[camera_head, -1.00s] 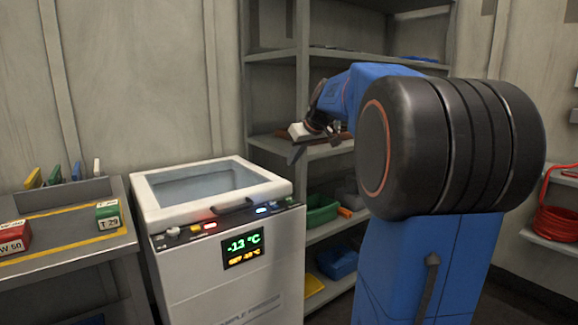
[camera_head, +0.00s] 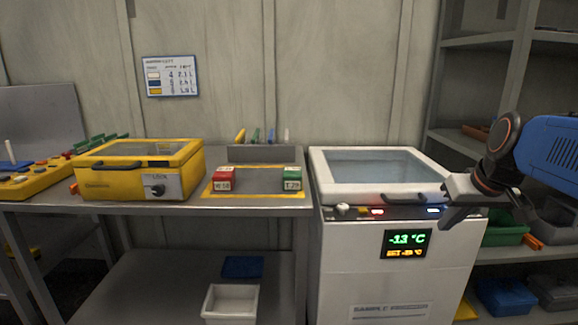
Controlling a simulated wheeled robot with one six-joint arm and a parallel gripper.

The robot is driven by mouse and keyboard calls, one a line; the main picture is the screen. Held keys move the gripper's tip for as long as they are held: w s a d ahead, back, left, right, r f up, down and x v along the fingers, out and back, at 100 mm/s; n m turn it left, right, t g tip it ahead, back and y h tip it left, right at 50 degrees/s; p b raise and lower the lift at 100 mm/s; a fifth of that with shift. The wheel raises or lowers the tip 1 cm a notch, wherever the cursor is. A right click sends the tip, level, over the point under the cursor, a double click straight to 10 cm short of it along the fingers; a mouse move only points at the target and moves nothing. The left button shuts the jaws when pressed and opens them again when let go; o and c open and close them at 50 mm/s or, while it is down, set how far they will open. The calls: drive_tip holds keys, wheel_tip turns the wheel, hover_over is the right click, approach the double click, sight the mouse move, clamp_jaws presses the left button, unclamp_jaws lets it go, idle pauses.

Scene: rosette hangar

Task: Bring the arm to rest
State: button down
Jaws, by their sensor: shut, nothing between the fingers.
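My blue arm (camera_head: 552,150) reaches in from the right edge in the head view. My gripper (camera_head: 453,205) is at its end, pointing left and slightly down, in front of the right front corner of the white freezer (camera_head: 398,260). The fingers look close together and hold nothing visible. Whether the gripper touches the freezer cannot be told from this view. The freezer's lid (camera_head: 375,168) is shut, and its display reads -13 °C.
A white bin (camera_head: 231,303) stands below. Shelves (camera_head: 470,85) with bins stand at the right.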

drive_tip(key=s+a+f, duration=0.3)
drive_tip(key=s+f, duration=0.4)
drive_tip(key=s, duration=0.1)
drive_tip(key=s+a+f+g, duration=0.1)
drive_tip(key=s+a+f, duration=0.3)
drive_tip(key=s+f, duration=0.3)
drive_tip(key=s, duration=0.2)
drive_tip(key=shift+s+a, duration=0.2)
drive_tip(key=shift+s, duration=0.1)
